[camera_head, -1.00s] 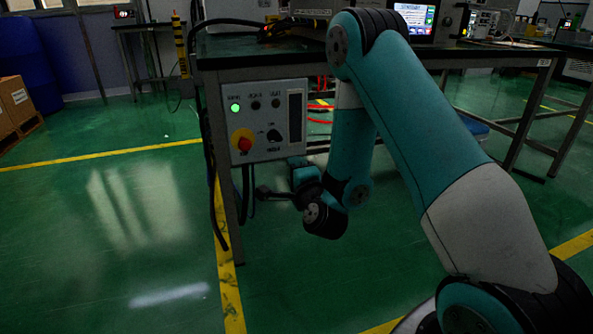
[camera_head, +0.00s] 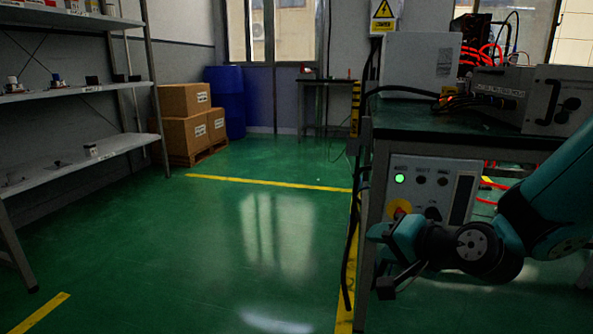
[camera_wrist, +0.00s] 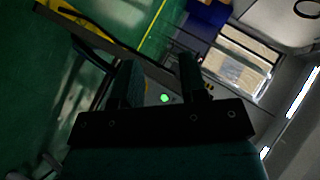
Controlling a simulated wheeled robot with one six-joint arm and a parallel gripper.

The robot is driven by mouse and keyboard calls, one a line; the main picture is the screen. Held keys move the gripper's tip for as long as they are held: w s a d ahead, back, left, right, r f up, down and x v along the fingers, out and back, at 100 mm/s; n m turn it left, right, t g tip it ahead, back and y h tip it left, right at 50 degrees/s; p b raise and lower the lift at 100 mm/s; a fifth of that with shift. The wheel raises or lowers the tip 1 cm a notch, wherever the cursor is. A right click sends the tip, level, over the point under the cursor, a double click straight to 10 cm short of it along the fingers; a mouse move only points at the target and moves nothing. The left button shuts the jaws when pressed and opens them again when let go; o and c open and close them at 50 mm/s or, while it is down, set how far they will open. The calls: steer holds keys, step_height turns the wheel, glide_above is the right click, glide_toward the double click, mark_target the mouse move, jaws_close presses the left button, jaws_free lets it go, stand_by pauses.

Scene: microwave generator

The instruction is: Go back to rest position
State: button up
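My gripper (camera_head: 381,260) is at the right of the head view, in front of the control panel of the bench. In the wrist view its two fingers (camera_wrist: 160,75) stand apart with nothing between them but background, so it is open and empty. My teal and black arm (camera_head: 535,220) is folded at the right edge and reaches left to the gripper. The control panel (camera_head: 462,200) has a lit green lamp (camera_head: 399,179) and a yellow-ringed button (camera_head: 398,208). My wrist partly hides the panel's lower part. The green lamp also shows between the fingers in the wrist view (camera_wrist: 165,98).
The dark workbench (camera_head: 420,122) carries a white box (camera_head: 420,66) and instruments with cables. A black cable (camera_head: 350,260) hangs at the bench's left leg. Metal shelves (camera_head: 75,90) stand at the left, cardboard boxes (camera_head: 186,134) behind. The green floor between is clear.

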steer(key=s+r+n+g+h+p, duration=0.1)
steer(key=s+r+n+g, duration=0.3)
steer(key=s, duration=0.4)
steer(key=s+a+r+n+g+h+p, duration=0.1)
steer(key=s+r+n+g, duration=0.15)
steer(key=s+n, duration=0.45)
steer(key=s+r+n+g+h+p, duration=0.1)
steer(key=s+r+n+g, duration=0.3)
steer(key=s, duration=0.6)
step_height(320, 180, up, 36)
steer(key=m+p, duration=0.1)
steer(key=p, duration=3.7)
steer(key=shift+w+a+y, duration=0.15)
steer(key=shift+a+y, duration=0.05)
steer(key=shift+y, duration=0.1)
steer(key=shift+g, duration=0.25)
